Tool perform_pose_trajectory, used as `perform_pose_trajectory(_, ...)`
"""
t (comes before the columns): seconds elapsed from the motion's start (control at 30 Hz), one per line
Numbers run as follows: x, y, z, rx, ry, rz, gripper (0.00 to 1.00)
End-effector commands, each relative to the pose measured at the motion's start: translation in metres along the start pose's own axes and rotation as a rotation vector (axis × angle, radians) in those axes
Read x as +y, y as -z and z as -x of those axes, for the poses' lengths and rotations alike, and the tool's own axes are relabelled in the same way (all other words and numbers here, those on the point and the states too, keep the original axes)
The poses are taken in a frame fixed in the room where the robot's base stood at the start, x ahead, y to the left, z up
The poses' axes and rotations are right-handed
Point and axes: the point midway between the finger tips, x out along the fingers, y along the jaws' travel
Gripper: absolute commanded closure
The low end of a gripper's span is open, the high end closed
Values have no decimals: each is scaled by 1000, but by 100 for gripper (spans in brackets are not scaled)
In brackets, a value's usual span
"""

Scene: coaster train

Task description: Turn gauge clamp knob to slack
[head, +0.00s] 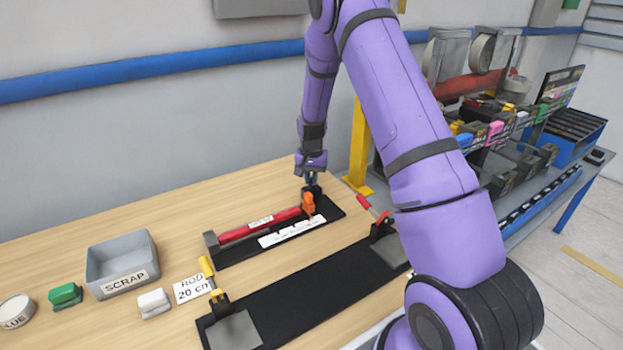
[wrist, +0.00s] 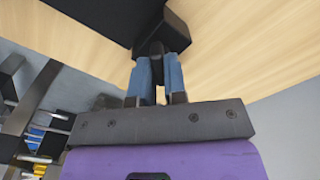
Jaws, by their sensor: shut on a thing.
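The gauge (head: 225,257) is a long black base on the bench with a red rod (head: 262,226) lying along it and a white scale strip (head: 290,232) beside the rod. An orange part (head: 308,204) stands near its far right end. My gripper (head: 312,181) is above the black block (head: 313,192) at that end, pointing down. In the wrist view my gripper's blue fingers (wrist: 158,76) are shut on the dark clamp knob (wrist: 156,49), which sits against the black block (wrist: 177,36). The knob's turn angle cannot be told.
A long black mat (head: 300,305) lies in front, with a yellow-handled clamp (head: 207,268) and a red-handled clamp (head: 367,204). The SCRAP bin (head: 122,262), a green block (head: 65,294), a white block (head: 153,303) and a ROD 20 cm card (head: 190,288) are left. A yellow post (head: 359,150) stands near my gripper.

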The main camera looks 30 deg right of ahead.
Motion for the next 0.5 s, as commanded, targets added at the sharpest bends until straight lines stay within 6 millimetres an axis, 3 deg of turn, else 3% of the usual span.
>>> perform_pose_trajectory(0.5,0,0,0,-1,1,490,100)
